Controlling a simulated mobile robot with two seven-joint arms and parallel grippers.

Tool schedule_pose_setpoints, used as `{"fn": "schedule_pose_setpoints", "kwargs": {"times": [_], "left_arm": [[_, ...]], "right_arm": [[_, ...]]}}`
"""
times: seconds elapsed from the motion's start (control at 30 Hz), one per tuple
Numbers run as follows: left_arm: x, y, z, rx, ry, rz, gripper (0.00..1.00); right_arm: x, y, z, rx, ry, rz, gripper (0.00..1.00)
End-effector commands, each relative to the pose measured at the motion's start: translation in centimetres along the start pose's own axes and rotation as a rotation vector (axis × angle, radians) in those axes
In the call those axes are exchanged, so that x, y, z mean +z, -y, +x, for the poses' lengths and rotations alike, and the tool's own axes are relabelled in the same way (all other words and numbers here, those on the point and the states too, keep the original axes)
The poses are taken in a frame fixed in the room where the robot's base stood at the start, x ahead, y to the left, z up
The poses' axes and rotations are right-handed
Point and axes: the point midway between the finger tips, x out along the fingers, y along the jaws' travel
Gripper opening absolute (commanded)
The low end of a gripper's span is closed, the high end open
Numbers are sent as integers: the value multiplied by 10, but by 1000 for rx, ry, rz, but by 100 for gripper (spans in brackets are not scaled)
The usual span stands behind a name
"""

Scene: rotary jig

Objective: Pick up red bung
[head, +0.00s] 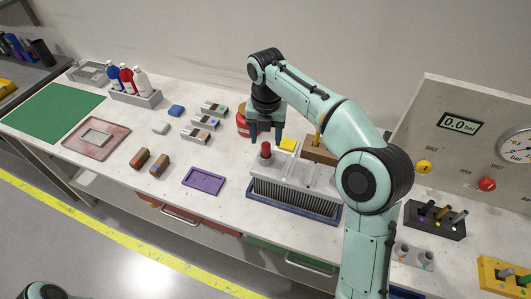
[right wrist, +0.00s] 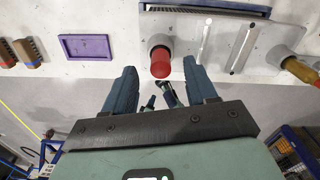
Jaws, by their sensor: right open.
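The red bung (head: 265,149) stands upright on the grey metal jig (head: 285,171). In the right wrist view the red bung (right wrist: 161,62) shows between the two fingertips, with a wider grey base around its foot. My right gripper (head: 266,133) is open and points down just above the bung. In the right wrist view the right gripper (right wrist: 160,74) has a finger to each side of the bung, and it holds nothing. Whether a finger touches the bung cannot be told. My left gripper is out of view.
A yellow block (head: 288,144) and a brown block (head: 318,151) stand close behind the jig. A red round container (head: 242,124) is behind my gripper. A purple tray (head: 205,181) lies left of the jig. A gauge panel (head: 455,150) rises at the right.

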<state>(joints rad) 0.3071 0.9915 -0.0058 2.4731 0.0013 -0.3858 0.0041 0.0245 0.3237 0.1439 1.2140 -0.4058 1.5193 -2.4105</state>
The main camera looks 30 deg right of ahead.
Motion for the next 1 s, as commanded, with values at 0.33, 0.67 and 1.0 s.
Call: {"fn": "schedule_pose_setpoints", "kwargs": {"times": [0.33,0.67,1.0], "left_arm": [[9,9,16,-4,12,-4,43],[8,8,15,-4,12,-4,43],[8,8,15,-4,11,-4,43]], "right_arm": [[-4,0,40,0,-2,0,57],[-4,-1,39,0,-1,0,11],[-3,-1,38,0,-1,0,0]]}}
